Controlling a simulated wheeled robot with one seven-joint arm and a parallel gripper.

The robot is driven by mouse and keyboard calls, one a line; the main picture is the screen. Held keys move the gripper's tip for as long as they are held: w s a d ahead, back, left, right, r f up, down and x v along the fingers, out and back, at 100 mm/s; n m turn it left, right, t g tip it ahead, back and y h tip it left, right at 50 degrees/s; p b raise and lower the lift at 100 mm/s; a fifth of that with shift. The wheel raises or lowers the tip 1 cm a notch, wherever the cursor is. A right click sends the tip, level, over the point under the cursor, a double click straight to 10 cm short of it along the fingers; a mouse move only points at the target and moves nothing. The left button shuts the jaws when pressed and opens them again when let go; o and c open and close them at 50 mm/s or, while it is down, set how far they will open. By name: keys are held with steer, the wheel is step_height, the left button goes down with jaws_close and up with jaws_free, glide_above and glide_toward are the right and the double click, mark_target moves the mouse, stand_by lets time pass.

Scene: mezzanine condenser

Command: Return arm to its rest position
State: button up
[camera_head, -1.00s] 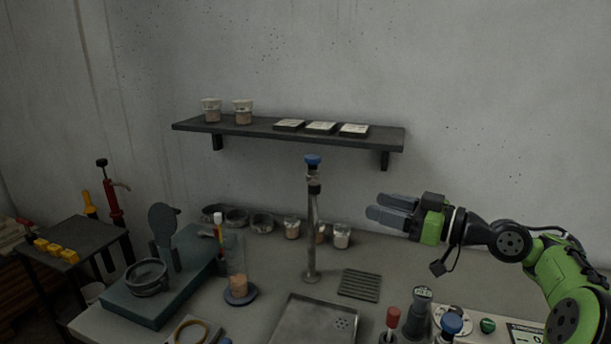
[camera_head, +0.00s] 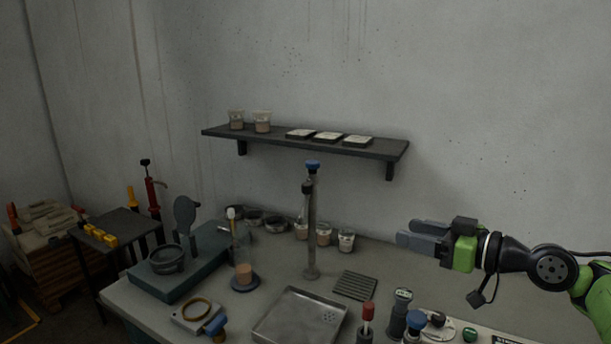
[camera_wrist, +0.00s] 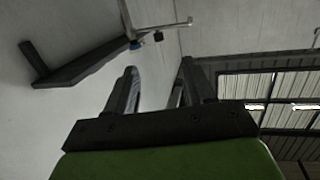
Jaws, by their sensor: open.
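My gripper (camera_head: 418,236) is at the right of the head view, fingers pointing left, in the air over the right side of the bench and apart from everything. It is open and empty. In the wrist view its two fingers (camera_wrist: 152,92) stand apart with nothing between them. My black and green arm reaches in from the right edge.
A wall shelf (camera_head: 375,149) holds two jars and several flat cases. The bench carries a post with a blue top (camera_head: 311,230), a metal tray (camera_head: 272,318), a drain grate (camera_head: 355,285), a jar on a blue stand (camera_head: 244,274), and red and blue-topped items (camera_head: 367,322) below my gripper.

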steer(key=s+a+f+m+g+h+p, duration=0.2)
steer(key=s+a+f+m+g+h, duration=0.15)
steer(key=s+a+h, duration=0.6)
steer(key=s+d+f+m+g+h+p, duration=0.1)
steer(key=s+d+f+m, duration=0.1)
steer(key=s, duration=0.8)
steer(key=s+d+f+m+g+h+p, duration=0.1)
steer(key=s+f+m, duration=0.3)
steer(key=s, duration=0.6)
steer(key=shift+s+d+f+h, duration=0.15)
steer(key=shift+s+d+h, duration=0.25)
steer(key=shift+d+h, duration=0.05)
